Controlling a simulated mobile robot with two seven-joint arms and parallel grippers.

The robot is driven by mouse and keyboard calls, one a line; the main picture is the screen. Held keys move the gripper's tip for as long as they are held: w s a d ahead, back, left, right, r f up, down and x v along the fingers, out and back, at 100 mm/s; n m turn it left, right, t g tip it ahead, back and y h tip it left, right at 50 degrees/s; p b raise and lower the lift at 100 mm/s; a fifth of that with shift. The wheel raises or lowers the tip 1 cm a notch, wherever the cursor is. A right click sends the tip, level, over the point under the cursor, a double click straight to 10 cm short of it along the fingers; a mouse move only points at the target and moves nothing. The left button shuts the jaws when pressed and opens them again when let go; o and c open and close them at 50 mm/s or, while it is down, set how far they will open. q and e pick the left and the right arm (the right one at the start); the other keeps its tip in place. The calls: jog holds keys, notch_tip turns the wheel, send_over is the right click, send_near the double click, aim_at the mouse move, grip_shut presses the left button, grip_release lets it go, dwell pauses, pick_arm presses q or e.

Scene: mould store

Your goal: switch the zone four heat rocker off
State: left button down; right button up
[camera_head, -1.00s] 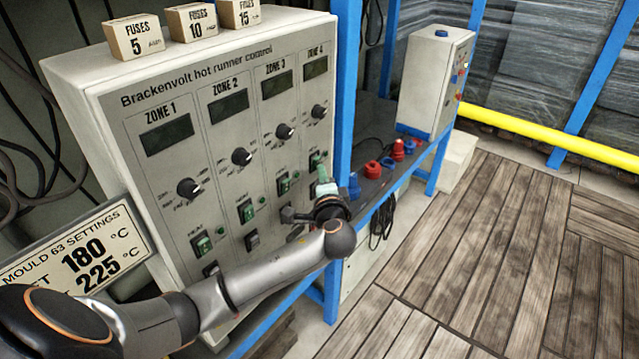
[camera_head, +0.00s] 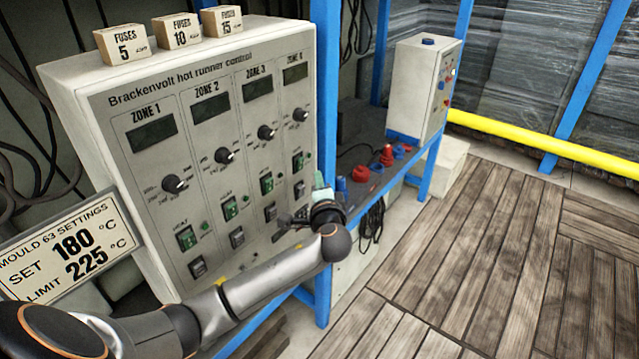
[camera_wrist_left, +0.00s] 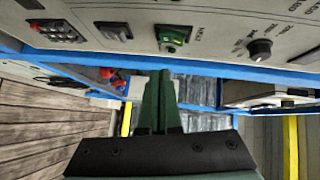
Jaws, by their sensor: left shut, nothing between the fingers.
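The zone four heat rocker (camera_head: 298,162) is a small green switch below the zone four knob, near the right edge of the control cabinet's front. It also shows in the left wrist view (camera_wrist_left: 172,37). Which way it is tipped is too small to tell. My left gripper (camera_head: 321,184) is just right of and below the rocker in the head view, apart from the panel. Its green fingers (camera_wrist_left: 158,95) are shut together and empty in the left wrist view. My right gripper is not in view.
Zones one to three have similar heat rockers (camera_head: 186,238). A dark switch (camera_wrist_left: 112,32) sits beside the zone four rocker. A blue post (camera_head: 326,100) stands close at the cabinet's right. Fuse boxes (camera_head: 122,46) sit on top. The plank floor at right is clear.

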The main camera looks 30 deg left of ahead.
pick_arm(q)
jog(key=f+b+v, duration=0.1)
jog(key=v, duration=0.8)
jog(key=shift+s+d, duration=0.3)
jog(key=shift+s, duration=0.05)
jog(key=shift+f, duration=0.1)
jog(key=s+d+f+g+h, duration=0.1)
jog(key=s+d+f+h, duration=0.3)
jog(key=f, duration=0.6)
jog(key=s+d+f+g+h, duration=0.2)
jog(key=s+d+f+h, duration=0.2)
jog(key=f, duration=0.6)
jog(key=s+d+f+n+h, duration=0.2)
jog(key=s+f+n, duration=0.1)
jog(key=s, duration=0.4)
jog(key=s+d+f+n+h, duration=0.2)
jog(key=s+f+n+h, duration=0.1)
jog(key=s+f, duration=0.2)
jog(key=shift+s+d+g, duration=0.3)
jog(key=shift+s, duration=0.9)
